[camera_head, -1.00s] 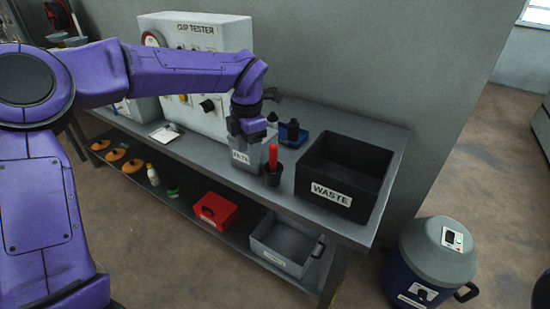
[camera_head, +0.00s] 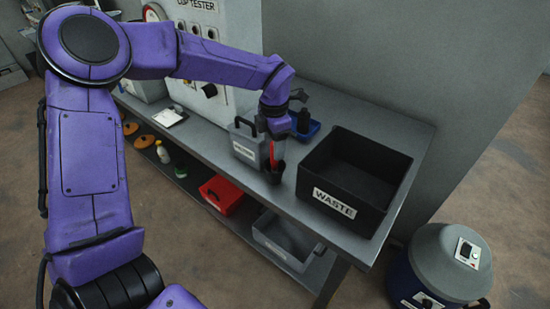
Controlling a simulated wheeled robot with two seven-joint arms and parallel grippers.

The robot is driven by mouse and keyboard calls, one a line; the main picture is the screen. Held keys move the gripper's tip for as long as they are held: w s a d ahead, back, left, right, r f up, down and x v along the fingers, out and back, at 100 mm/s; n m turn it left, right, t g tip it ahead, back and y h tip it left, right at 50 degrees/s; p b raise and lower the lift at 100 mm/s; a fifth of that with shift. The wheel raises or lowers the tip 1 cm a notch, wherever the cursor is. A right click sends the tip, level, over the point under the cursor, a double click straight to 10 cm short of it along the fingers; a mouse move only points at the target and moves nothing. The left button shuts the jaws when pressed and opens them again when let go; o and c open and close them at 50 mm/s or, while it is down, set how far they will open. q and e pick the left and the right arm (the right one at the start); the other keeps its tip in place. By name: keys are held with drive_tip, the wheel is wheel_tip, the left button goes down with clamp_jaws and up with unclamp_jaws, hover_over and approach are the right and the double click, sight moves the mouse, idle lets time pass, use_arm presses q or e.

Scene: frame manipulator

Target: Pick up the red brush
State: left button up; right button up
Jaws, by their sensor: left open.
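The red brush (camera_head: 272,152) stands upright in a dark cup (camera_head: 274,172) on the grey bench, between a grey labelled container and the black waste bin. Only a narrow strip of its red handle shows. My left gripper (camera_head: 275,142) points down at the top of the brush, with its fingers around or right beside the handle. The gripper is open; whether the fingers touch the brush is hidden. My right gripper is not in view.
The black WASTE bin (camera_head: 356,180) stands close to the right of the cup. The grey container (camera_head: 243,143) is close on the left, and a blue tray (camera_head: 304,130) with dark bottles lies behind. A red box (camera_head: 220,194) sits on the lower shelf.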

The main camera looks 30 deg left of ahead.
sight(274, 163)
use_arm(q)
wheel_tip(274, 163, down, 4)
drive_tip(key=shift+w+r+p, duration=0.1)
drive_tip(key=shift+w+p, duration=0.05)
drive_tip(key=shift+p, duration=0.15)
clamp_jaws()
drive_tip(key=shift+r, duration=0.1)
